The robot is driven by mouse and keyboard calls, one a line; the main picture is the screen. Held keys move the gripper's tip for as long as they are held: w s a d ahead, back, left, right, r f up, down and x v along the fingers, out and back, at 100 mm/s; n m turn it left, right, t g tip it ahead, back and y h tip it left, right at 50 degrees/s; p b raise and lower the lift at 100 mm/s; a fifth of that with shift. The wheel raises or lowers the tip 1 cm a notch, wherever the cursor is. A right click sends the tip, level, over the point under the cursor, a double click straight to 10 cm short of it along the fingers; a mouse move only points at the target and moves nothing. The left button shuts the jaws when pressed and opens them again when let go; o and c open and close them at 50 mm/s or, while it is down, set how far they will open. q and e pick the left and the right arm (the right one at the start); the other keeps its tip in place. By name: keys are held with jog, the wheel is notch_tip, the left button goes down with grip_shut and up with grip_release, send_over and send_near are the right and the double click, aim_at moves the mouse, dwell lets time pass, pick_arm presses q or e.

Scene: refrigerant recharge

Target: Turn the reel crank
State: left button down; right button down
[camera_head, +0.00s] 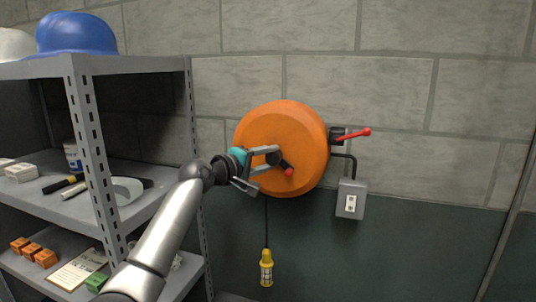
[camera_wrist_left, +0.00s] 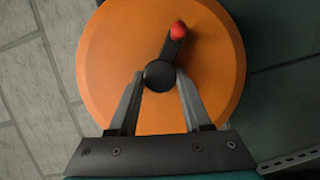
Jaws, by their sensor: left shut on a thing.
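An orange round reel (camera_head: 300,125) is mounted on the block wall. Its crank (camera_wrist_left: 172,48) is a short dark arm with a round dark hub and a red knob (camera_wrist_left: 178,31). In the head view the red knob (camera_head: 289,172) points down to the right. My left gripper (camera_head: 272,158) reaches the reel face from the left. In the left wrist view its fingers (camera_wrist_left: 160,76) are shut on the crank's hub, one on each side. The gripper partly hides the crank in the head view. My right gripper is not in view.
A red-handled lever (camera_head: 352,134) sticks out at the reel's right side. A grey switch box (camera_head: 351,199) sits below it. A yellow lamp (camera_head: 266,268) hangs under the reel on a cord. A grey metal shelf (camera_head: 150,66) with several items stands at the left.

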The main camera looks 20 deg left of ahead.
pick_arm(q)
jog(key=m+g+y, duration=0.1)
jog(key=m, duration=0.2)
jog(key=shift+d+r, duration=0.1)
jog(key=shift+m, duration=0.3)
dwell(0.5)
jog(key=shift+c, duration=1.7)
grip_release()
jog(key=b+v, duration=0.3)
jog(key=v, duration=1.2)
jog(key=shift+s+d+r+b, duration=0.2)
jog(key=shift+r+b, duration=0.1)
jog(key=shift+r, duration=0.05)
